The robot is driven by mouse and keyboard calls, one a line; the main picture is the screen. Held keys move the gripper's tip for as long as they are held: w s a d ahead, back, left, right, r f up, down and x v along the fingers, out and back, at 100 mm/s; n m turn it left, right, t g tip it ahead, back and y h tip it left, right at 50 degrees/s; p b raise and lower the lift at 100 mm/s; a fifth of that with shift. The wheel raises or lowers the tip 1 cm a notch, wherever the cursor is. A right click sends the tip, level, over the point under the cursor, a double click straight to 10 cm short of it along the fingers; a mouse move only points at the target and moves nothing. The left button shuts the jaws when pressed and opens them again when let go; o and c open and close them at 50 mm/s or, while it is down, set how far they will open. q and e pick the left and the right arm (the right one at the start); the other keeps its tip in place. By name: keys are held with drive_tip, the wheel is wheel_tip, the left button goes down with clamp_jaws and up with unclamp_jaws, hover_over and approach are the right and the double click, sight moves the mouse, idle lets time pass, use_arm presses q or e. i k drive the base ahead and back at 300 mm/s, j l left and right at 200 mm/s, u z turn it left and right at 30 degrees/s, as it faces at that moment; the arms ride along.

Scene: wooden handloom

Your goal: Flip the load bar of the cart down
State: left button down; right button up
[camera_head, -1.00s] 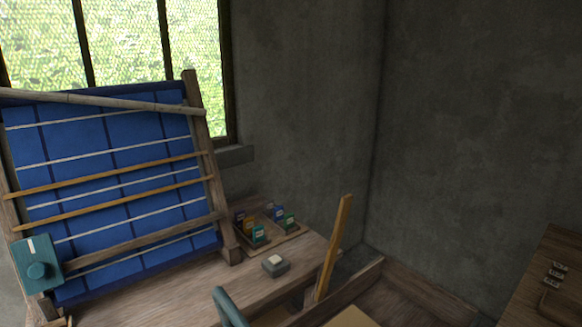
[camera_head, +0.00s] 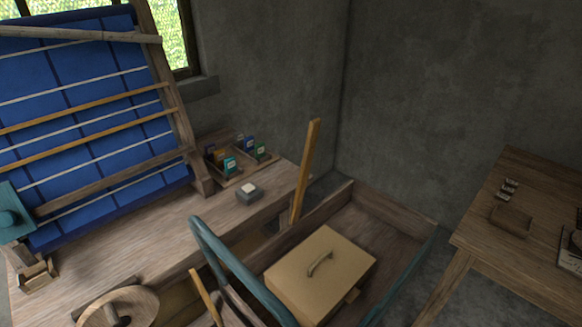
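The cart (camera_head: 395,217) is a low wooden box at the lower middle, with teal metal rails (camera_head: 240,262). A light yellow-brown wooden bar (camera_head: 305,170), which looks like the load bar, stands up steeply at the cart's left back edge, its top leaning slightly right. A tan lidded box (camera_head: 318,272) with a curved handle sits inside the cart. A second, shorter wooden stick (camera_head: 206,296) slants near the cart's front left; its lower end is out of frame. Neither of my grippers shows.
The loom with blue cloth (camera_head: 85,120) stands at left on a wooden bench (camera_head: 150,232), with a tray of small coloured packets (camera_head: 237,165), a small grey block (camera_head: 249,194) and a wooden wheel (camera_head: 118,308). A wooden table (camera_head: 530,200) is at right. Bare floor lies between cart and table.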

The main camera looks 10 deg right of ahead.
sight(313, 132)
drive_tip(key=k+j+u, duration=0.1)
drive_tip(key=k+u, duration=0.25)
drive_tip(key=k+j+u, duration=0.2)
drive_tip(key=k+u, duration=0.2)
